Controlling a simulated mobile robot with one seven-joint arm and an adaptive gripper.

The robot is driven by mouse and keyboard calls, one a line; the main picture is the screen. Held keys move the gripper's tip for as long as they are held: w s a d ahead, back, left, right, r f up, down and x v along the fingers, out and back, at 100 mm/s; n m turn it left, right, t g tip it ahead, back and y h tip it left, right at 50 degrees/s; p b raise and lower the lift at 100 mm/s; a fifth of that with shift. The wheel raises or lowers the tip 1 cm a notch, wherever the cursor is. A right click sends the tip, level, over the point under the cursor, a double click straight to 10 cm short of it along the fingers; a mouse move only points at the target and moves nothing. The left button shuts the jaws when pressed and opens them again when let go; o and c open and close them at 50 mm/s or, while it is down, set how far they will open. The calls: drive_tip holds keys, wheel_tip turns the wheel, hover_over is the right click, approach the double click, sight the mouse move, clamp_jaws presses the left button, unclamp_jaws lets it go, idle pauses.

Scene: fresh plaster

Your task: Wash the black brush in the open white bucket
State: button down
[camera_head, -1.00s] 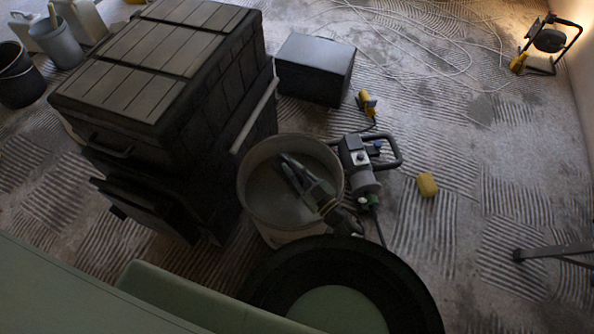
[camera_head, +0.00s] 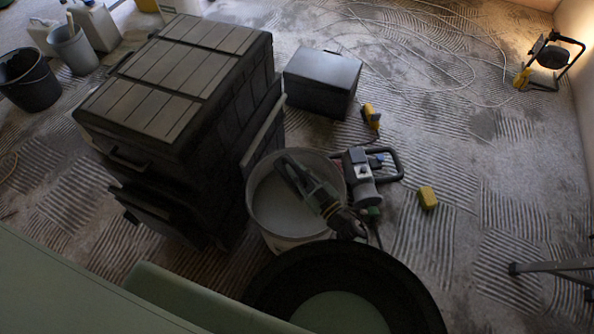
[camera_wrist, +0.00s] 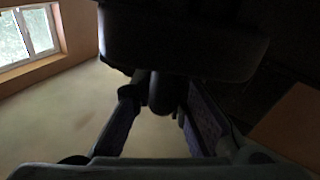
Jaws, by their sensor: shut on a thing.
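The open white bucket (camera_head: 256,222) stands in the middle of the head view, between the big black chest and a grey tool. Its round mouth faces up, with a pale grey inside. My gripper (camera_head: 287,170) shows over the bucket's mouth in the head view; I cannot tell how deep it is. In the wrist view its fingers (camera_wrist: 158,120) are closed around a dark, round-ended piece (camera_wrist: 161,92), which I take for the black brush. The brush's bristles are not distinguishable, and the head view does not separate it from the dark gripper.
A stacked black chest (camera_head: 175,90) stands close left of the bucket. A grey tool with a black handle (camera_head: 362,180) is close right, with a yellow sponge-like block (camera_head: 428,198) beyond. Behind are a black box (camera_head: 322,80) and loose cable (camera_head: 440,60).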

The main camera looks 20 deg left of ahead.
wheel_tip(320, 180, up, 11)
drive_tip(key=p, duration=0.8)
drive_tip(key=shift+p, duration=0.4)
